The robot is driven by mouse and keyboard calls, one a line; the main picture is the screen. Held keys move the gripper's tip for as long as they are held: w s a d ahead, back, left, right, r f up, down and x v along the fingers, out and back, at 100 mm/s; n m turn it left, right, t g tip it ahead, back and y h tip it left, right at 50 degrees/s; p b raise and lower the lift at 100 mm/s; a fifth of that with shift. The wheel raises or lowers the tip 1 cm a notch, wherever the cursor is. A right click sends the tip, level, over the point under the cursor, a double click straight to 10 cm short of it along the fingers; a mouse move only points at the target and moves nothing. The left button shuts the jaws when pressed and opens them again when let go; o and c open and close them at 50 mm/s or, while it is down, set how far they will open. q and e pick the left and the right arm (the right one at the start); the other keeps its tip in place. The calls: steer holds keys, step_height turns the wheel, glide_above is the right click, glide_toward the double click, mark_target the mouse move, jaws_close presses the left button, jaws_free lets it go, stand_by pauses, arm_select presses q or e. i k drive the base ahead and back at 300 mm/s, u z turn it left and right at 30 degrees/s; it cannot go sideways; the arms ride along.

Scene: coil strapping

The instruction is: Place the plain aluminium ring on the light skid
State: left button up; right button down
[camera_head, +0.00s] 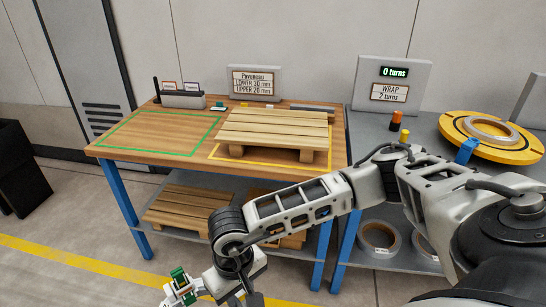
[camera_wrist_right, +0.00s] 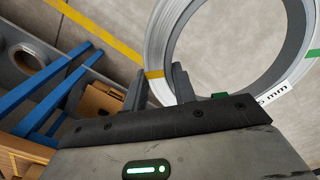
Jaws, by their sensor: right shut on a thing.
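In the right wrist view my right gripper (camera_wrist_right: 160,78) is shut on the rim of a silver-grey ring (camera_wrist_right: 162,42). The ring has an open centre, a yellow mark near the fingers, green patches and a white label reading "5 mm". In the head view my right arm reaches down to the lower left, in front of the bench; its hand is partly cut off by the bottom edge, and the ring is not clear there. A pale slatted wooden skid (camera_head: 275,128) stands empty on the bench. My left gripper is not seen.
The wooden bench (camera_head: 120,148) has a bare green-outlined area left of the skid and signs behind. Another skid (camera_head: 180,208) lies on its lower shelf. At right, a grey table carries a yellow turntable (camera_head: 465,142) with a ring on it; coils (camera_head: 378,238) lie below.

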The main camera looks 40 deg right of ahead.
mark_target(275, 124)
steer(key=z, duration=0.7)
steer(key=i, duration=0.75)
steer(key=z, duration=0.5)
